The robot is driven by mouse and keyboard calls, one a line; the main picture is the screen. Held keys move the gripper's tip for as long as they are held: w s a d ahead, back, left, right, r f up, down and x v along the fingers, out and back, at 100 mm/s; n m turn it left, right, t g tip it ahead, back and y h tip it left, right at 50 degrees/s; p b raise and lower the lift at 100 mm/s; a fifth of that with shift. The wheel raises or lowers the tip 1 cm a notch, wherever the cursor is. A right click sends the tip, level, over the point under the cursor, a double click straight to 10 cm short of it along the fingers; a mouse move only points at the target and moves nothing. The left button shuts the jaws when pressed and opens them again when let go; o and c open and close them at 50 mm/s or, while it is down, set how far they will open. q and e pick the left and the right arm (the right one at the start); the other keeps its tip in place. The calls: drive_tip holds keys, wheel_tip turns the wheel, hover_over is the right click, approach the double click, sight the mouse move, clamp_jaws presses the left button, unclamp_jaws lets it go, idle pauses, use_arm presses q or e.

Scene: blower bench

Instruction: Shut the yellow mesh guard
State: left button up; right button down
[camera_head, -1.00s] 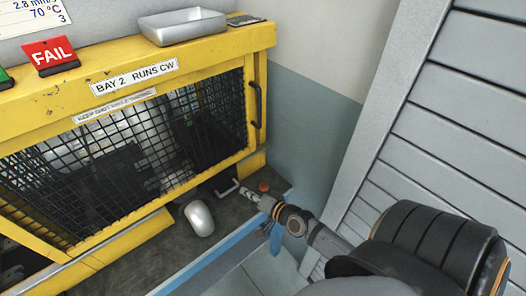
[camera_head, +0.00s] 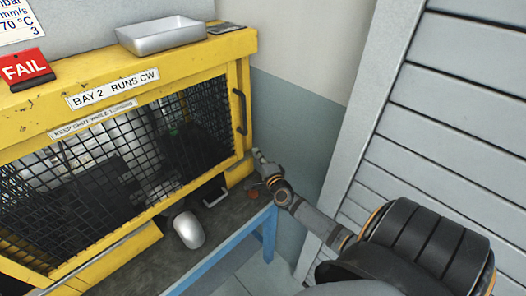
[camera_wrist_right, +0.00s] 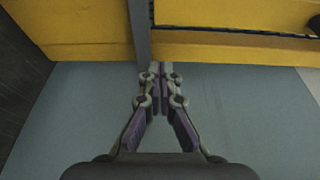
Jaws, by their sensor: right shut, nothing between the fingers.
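The yellow mesh guard (camera_head: 130,150) is the black-meshed, yellow-framed panel on the front of the yellow housing in the head view. A black handle (camera_head: 240,111) stands upright at its right side. Whether the panel is fully shut is hard to tell. My right gripper (camera_head: 259,156) is just right of the guard's lower right corner, shut and empty. In the right wrist view its closed fingertips (camera_wrist_right: 155,70) are at a yellow edge (camera_wrist_right: 220,47), beside a grey upright bar (camera_wrist_right: 140,30); contact is unclear. My left gripper is not in view.
A rounded silver object (camera_head: 188,230) and a silver handle-like piece (camera_head: 216,190) are below the guard. A slatted grey panel (camera_head: 450,130) stands at right.

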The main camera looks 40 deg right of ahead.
drive_tip(key=a, duration=0.1)
drive_tip(key=w+a, duration=0.1)
drive_tip(key=shift+w+a+p, duration=0.15)
drive_tip(key=shift+a+p, duration=0.15)
drive_tip(key=shift+p, duration=0.1)
drive_tip(key=shift+a, duration=0.6)
